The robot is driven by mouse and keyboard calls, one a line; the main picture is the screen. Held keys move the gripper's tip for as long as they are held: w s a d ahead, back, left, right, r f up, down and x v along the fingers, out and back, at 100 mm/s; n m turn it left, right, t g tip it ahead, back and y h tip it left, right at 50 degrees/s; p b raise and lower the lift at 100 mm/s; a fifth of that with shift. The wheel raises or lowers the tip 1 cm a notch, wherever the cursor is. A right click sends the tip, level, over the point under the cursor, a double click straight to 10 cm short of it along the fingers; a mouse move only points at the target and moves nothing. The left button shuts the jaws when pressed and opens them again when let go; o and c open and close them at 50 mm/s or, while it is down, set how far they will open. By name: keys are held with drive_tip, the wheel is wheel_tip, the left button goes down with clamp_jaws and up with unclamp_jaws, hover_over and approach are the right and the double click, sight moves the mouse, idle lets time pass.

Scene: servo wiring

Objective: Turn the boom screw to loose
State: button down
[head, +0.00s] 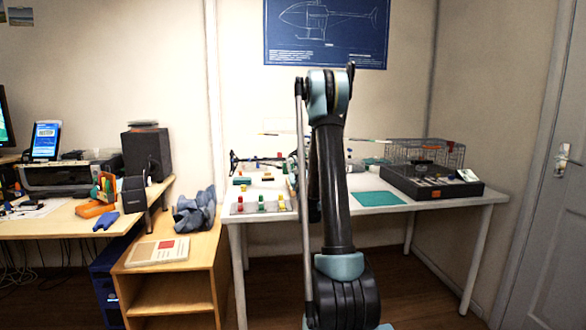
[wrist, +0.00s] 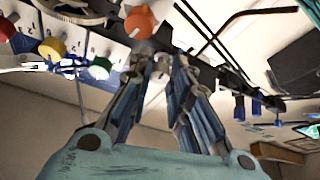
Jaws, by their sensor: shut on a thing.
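My gripper (wrist: 161,62) shows in the wrist view with its two fingertips close together beside a dark bar of the model helicopter. It is shut on a small part there, which looks to be the boom screw; the fingertips hide most of it, and its turn position cannot be read. The dark model helicopter (head: 258,160) stands on the white table in the head view. My arm hides part of it and the gripper there.
An orange knob (wrist: 140,22) is close to the fingertips. A green knob (wrist: 100,68) and a yellow knob (wrist: 51,48) are to the left. On the table (head: 455,205) are a teal mat (head: 379,198) and a wire cage (head: 436,153) to the right.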

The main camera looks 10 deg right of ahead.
drive_tip(key=n+y, duration=0.1)
drive_tip(key=n, duration=0.3)
drive_tip(key=shift+d+r+g+y, duration=0.1)
drive_tip(key=shift+g+y, duration=0.2)
drive_tip(key=shift+y, duration=0.1)
drive_tip(key=n+g+y, duration=0.1)
drive_tip(key=n, duration=0.2)
drive_tip(key=n+g+y, duration=0.1)
drive_tip(key=n, duration=0.2)
drive_tip(key=shift+d+r, duration=0.1)
drive_tip(key=n+g, duration=0.1)
drive_tip(key=n, duration=0.4)
drive_tip(key=shift+s+r+g+y, duration=0.1)
drive_tip(key=shift+r+g+y, duration=0.05)
drive_tip(key=shift+g+y, duration=0.2)
drive_tip(key=shift+n+g, duration=0.55)
drive_tip(key=shift+n, duration=0.75)
drive_tip(key=c, duration=1.5)
unclamp_jaws()
drive_tip(key=shift+o, duration=0.2)
drive_tip(key=shift+d, duration=0.1)
drive_tip(key=v, duration=1.1)
drive_tip(key=shift+s, duration=0.4)
